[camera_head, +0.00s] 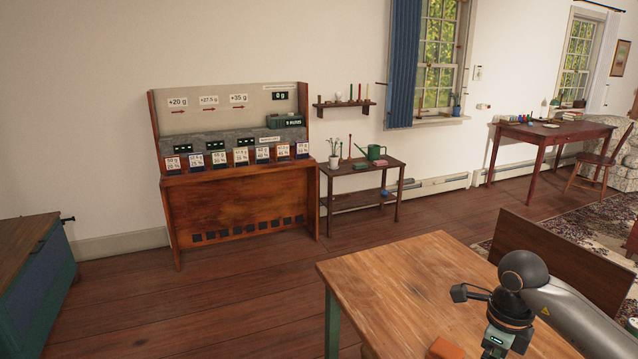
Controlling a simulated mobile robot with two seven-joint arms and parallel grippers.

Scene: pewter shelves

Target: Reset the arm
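My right arm (575,318) comes in from the right edge over the wooden table (390,275). Its dark wrist and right gripper body (503,338) point downward near the bottom edge. The fingertips are cut off below the picture, so I cannot see whether they are open or hold anything. An orange-brown block (446,349) shows beside the gripper at the bottom edge, partly cut off. I cannot tell whether they touch. My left arm and gripper are not in view.
A wooden cabinet (240,210) with labelled cards stands at the back wall. A small plant stand (350,171) is beside it. A blue-green chest (35,285) is at left. A red-brown desk (555,131) stands at far right. Open floor lies between cabinet and table.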

